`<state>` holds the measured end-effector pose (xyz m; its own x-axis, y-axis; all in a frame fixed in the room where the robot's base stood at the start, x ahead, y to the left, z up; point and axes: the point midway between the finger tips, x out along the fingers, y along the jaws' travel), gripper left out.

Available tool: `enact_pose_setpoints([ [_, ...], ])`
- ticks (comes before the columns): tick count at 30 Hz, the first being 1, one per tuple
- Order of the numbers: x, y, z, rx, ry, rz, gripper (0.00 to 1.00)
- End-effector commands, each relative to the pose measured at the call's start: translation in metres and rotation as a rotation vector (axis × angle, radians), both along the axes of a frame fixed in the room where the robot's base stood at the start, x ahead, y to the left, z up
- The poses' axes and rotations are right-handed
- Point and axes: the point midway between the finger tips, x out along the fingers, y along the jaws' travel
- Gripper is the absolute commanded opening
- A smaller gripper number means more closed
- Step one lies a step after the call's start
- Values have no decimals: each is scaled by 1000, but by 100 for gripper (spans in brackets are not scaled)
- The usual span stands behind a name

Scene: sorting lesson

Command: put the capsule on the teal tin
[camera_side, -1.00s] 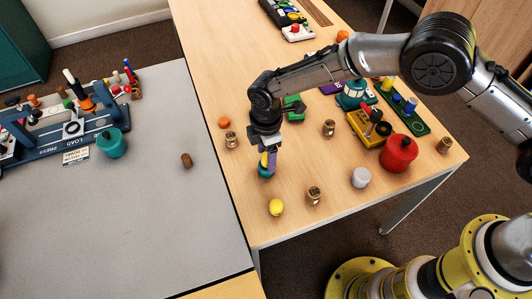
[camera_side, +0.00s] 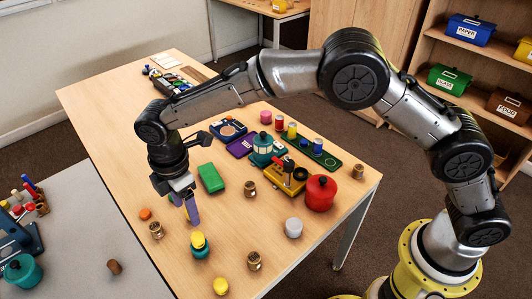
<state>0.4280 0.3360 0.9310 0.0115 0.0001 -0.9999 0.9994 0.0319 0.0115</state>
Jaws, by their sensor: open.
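A rounded yellow piece (camera_side: 197,239), which looks like the capsule, stands upright on a small round teal tin (camera_side: 201,252) near the table's front left. It appears to rest on the tin's top. My gripper (camera_side: 191,212) is open and empty, its purple fingers pointing down. It is above and slightly behind the yellow piece in the picture, apart from it. Larger teal containers also show: a lidded one (camera_side: 22,271) on the grey surface at the left edge, and one (camera_side: 263,150) farther back on the wooden table.
Around the tin are a yellow ball (camera_side: 221,286), brass-coloured jars (camera_side: 254,261) (camera_side: 156,230), an orange piece (camera_side: 145,214) and a white cylinder (camera_side: 293,228). A green block (camera_side: 210,178) and red pot (camera_side: 321,192) stand farther back. A brown cylinder (camera_side: 114,267) lies on the grey surface.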

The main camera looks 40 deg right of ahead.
Motion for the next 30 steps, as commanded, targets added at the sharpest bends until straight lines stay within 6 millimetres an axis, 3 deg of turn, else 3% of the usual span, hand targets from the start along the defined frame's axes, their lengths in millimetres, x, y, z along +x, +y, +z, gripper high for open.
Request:
enact_pose_setpoints([
  [5, 1, -6, 7, 5, -7, -20, 68],
  [8, 3, -26, 32, 23, -27, -93, 68],
  [14, -14, -110, 109, 83, -94, -385, 68],
  [18, -44, -172, 152, 133, -145, -611, 68],
  [21, -74, -212, 173, 171, -182, -770, 68],
  [25, -120, -257, 190, 224, -230, -975, 68],
  [30, -185, -302, 191, 297, -293, -1236, 68],
])
